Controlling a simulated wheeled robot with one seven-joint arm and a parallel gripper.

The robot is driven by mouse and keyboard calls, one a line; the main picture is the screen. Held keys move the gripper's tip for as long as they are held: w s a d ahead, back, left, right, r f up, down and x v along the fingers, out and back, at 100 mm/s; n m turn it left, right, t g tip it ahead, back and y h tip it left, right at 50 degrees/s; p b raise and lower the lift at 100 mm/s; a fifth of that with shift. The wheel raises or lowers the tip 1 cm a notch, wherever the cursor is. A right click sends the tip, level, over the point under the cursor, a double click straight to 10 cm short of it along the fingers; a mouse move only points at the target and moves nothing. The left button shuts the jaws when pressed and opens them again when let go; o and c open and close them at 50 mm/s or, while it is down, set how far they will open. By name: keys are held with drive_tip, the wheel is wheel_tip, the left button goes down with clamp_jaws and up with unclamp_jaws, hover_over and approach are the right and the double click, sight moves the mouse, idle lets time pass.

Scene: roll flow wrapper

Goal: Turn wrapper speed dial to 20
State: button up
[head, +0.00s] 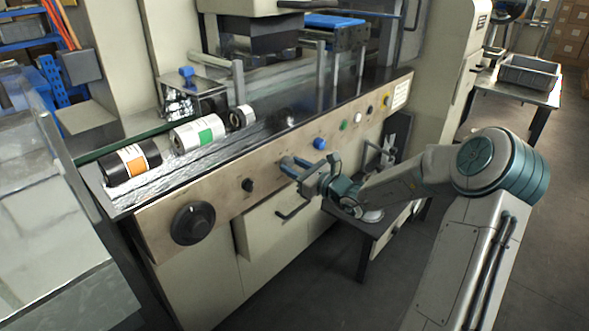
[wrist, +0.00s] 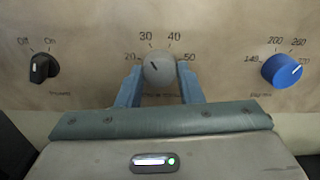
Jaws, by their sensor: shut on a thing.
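The wrapper speed dial (wrist: 160,70) is a round grey knob on the beige control panel, with a scale marked 20, 30, 40 and 50 around it. A short dark line on its face points up and left, seemingly between 20 and 30. My gripper (wrist: 160,88) is shut on the dial, with one blue finger on each side of it. The label under the dial is partly covered by my gripper. In the head view, my gripper (head: 291,166) reaches the panel front from the right and hides the dial.
A black power knob (wrist: 43,69) marked Off and On is to the left.

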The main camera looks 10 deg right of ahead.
drive_tip(key=n+b, duration=0.5)
drive_tip(key=b, duration=0.1)
drive_tip(key=shift+f+n, duration=0.25)
drive_tip(key=shift+n, duration=0.15)
drive_tip(key=n+b, duration=0.2)
drive_tip(key=b, duration=0.1)
drive_tip(key=shift+r, duration=0.1)
drive_tip(key=shift+d+n+b, duration=0.1)
drive_tip(key=shift+n+b, duration=0.3)
drive_tip(key=shift+r, duration=0.15)
drive_tip(key=o, duration=1)
